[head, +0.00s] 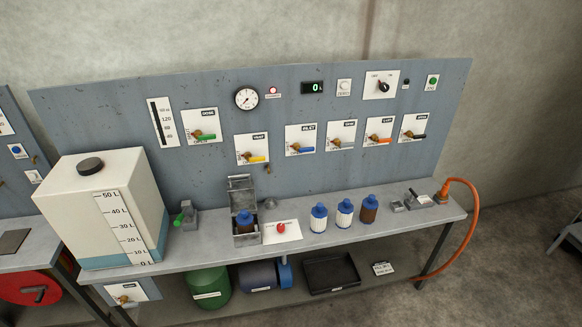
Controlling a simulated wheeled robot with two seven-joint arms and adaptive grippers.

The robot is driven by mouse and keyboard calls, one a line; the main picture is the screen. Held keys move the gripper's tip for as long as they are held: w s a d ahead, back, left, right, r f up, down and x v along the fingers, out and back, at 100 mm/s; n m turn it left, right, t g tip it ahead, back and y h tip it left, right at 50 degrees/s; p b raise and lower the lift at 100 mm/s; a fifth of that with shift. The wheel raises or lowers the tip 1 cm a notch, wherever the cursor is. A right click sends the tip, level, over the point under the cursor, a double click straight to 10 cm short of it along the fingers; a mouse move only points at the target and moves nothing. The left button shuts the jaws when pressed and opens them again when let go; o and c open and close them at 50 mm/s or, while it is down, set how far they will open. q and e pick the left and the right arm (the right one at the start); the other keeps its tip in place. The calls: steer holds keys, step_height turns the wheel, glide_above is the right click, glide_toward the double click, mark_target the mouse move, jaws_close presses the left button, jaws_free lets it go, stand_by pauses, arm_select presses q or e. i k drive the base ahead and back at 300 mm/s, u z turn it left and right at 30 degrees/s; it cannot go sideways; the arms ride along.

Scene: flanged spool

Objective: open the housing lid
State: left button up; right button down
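A small grey metal housing (246,240) stands on the bench, left of the middle. Its lid (242,186) appears swung up and stands upright at the back. A brown cartridge with a blue cap (244,222) sits in the housing, its top showing through the open front. Neither of my grippers is in the head view, so nothing of mine touches the housing.
A white card with a red knob (281,227) lies right of the housing. Two white cartridges (319,218) and a brown one (369,209) stand farther right. A green-handled valve (184,217) and a large white tank (105,205) are left. A valve panel (300,110) rises behind.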

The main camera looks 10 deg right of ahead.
mark_target(241, 194)
steer(key=z, duration=0.05)
steer(key=i, duration=1.2)
steer(key=u, duration=0.7)
